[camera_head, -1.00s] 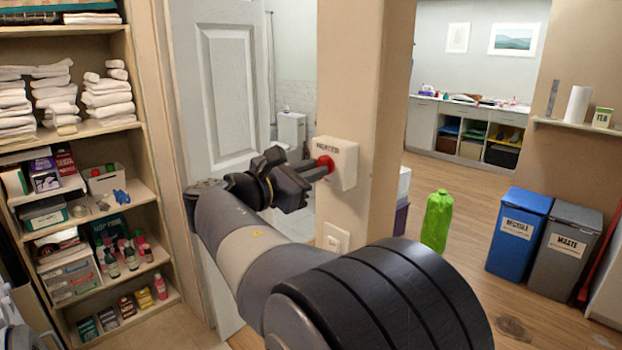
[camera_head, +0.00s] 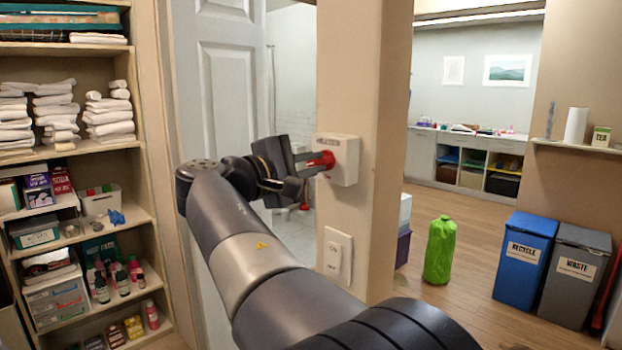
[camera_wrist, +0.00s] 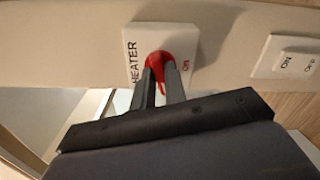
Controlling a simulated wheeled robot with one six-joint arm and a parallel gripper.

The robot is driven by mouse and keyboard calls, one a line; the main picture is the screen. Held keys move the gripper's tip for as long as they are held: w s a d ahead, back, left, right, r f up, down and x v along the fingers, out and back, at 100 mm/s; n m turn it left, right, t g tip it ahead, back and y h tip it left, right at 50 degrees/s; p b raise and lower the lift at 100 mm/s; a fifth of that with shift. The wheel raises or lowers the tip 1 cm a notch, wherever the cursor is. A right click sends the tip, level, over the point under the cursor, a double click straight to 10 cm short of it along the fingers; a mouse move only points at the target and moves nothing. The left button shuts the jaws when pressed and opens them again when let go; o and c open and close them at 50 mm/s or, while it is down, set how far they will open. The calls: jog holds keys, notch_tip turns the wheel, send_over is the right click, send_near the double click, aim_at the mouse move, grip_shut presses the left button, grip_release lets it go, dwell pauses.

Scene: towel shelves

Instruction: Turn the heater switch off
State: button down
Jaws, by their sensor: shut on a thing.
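The heater switch is a white box (camera_head: 346,165) on the beige post, with a red knob (camera_head: 327,159) on its front. In the wrist view the box (camera_wrist: 188,38) reads "HEATER", with a red "ON" mark right of the red knob (camera_wrist: 158,62). My gripper (camera_head: 318,163) is shut on the red knob, one finger on either side of it. The fingers (camera_wrist: 161,82) hide part of the knob and the lower part of the box.
A white ON/OFF wall switch (camera_head: 337,255) sits lower on the same post (camera_head: 385,120). A panelled door (camera_head: 222,100) stands behind my arm. Shelves with towels (camera_head: 108,115) are at left. A green bag (camera_head: 440,250), blue bin (camera_head: 523,257) and grey bin (camera_head: 576,272) stand at right.

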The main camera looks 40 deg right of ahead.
jog(key=shift+f+m+b, duration=0.1)
jog(key=shift+m+b, duration=1.1)
jog(key=shift+m, duration=0.8)
jog(key=c, duration=1.4)
grip_release()
jog(key=shift+c, duration=0.2)
jog(key=a, duration=1)
jog(key=shift+s+a+b, duration=0.35)
jog(key=shift+s+a, duration=0.05)
jog(key=d, duration=1.1)
jog(key=shift+w+p, duration=0.3)
jog(key=shift+w, duration=0.1)
